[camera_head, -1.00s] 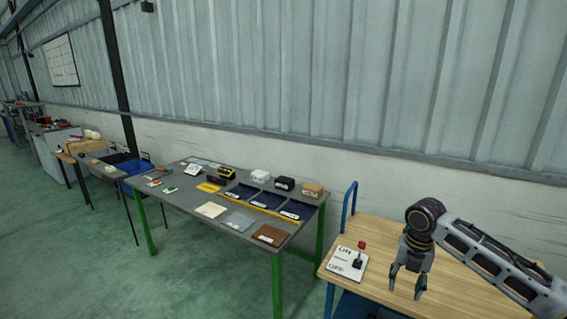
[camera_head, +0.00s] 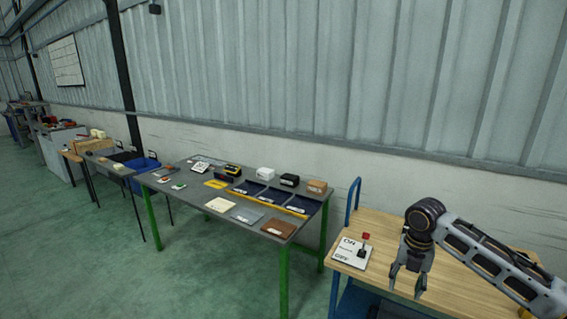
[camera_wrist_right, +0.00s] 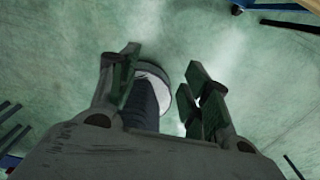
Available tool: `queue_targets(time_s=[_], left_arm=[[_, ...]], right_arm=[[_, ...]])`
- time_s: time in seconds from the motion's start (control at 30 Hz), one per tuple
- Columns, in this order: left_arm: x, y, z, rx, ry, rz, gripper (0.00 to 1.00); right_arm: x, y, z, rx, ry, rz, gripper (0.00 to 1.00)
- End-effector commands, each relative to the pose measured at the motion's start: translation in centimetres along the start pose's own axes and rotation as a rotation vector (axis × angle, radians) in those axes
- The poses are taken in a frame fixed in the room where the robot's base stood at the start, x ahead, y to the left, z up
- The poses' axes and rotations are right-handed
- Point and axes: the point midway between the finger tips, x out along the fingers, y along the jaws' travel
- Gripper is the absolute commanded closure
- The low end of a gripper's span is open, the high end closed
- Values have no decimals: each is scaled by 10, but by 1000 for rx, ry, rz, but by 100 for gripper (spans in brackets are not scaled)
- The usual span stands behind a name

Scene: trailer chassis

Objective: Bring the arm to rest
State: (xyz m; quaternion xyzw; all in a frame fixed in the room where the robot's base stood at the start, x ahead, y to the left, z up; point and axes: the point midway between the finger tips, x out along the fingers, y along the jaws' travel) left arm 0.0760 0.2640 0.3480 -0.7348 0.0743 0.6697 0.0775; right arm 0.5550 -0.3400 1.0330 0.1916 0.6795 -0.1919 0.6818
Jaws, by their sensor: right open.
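My right gripper (camera_head: 408,284) hangs fingers-down in the head view, in front of the wooden top of the blue-framed cart (camera_head: 470,262). Its fingers are apart with nothing between them. In the right wrist view the open fingers (camera_wrist_right: 160,88) show above green floor, with a dark column and a pale round base, likely mine, behind them. A white plate with a red-knobbed lever (camera_head: 352,253) sits on the cart's left end, left of the gripper and apart from it. My left gripper is not in view.
A grey table with green legs (camera_head: 190,205) stands left of the cart, holding flat plates, dark blue trays (camera_head: 268,194) and small boxes (camera_head: 290,181). Blue bins (camera_head: 140,166) and more benches stand farther left. A corrugated wall (camera_head: 300,70) runs behind. The green floor (camera_head: 90,270) in front is clear.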

Motion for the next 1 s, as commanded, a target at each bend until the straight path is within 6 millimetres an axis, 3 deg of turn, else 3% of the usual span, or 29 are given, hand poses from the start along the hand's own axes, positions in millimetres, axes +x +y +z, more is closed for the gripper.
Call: queue_targets(time_s=[0.2,0.67,1.0], left_arm=[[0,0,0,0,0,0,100],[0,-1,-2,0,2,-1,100],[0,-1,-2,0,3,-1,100]], right_arm=[[0,0,0,0,0,0,52],[30,13,15,140,-13,49,52],[86,30,37,379,-28,122,52]])
